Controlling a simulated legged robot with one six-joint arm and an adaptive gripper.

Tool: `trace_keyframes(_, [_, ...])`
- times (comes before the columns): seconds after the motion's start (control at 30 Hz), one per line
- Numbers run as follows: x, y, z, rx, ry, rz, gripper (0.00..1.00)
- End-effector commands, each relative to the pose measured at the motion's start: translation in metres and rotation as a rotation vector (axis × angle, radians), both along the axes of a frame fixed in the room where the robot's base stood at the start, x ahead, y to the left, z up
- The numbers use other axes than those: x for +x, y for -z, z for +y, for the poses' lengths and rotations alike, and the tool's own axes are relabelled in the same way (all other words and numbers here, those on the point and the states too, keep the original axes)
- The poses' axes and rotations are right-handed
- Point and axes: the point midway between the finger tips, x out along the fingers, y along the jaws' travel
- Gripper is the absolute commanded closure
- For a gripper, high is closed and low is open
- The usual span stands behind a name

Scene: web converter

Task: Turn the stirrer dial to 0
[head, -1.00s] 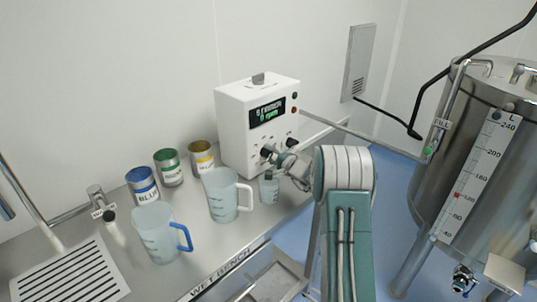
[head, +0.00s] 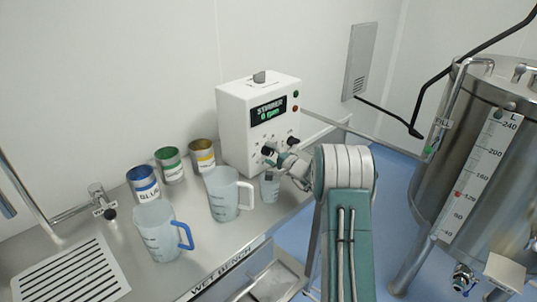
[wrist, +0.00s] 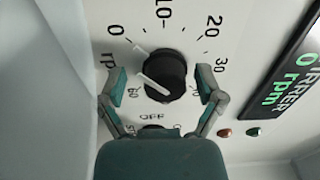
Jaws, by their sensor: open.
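The stirrer is a white box (head: 235,130) on the bench, with a lit display (head: 268,110) showing STIRRER and 0 rpm. In the wrist view, the black round dial (wrist: 165,76) has a white pointer line on its face, slanting from upper left to lower right. Printed numbers 0, 10, 20 and 30 run around its upper side. My gripper (wrist: 160,84) is open, with one finger on each side of the dial. I cannot tell whether the fingers touch it. In the head view my gripper (head: 278,157) is at the box front and partly hides the controls.
In the wrist view, a second black knob (wrist: 153,130) lies just below. A steel tank (head: 455,170) stands right.

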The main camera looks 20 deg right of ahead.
Motion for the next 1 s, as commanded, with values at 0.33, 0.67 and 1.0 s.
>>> trace_keyframes(0.33, [-0.032,-0.002,-0.013,0.002,0.004,-0.002,0.13])
trace_keyframes(0.67, [-0.094,0.0,-0.035,0.0,0.003,0.001,0.13])
trace_keyframes(1.0, [-0.112,0.001,-0.04,0.0,-0.001,0.001,0.13])
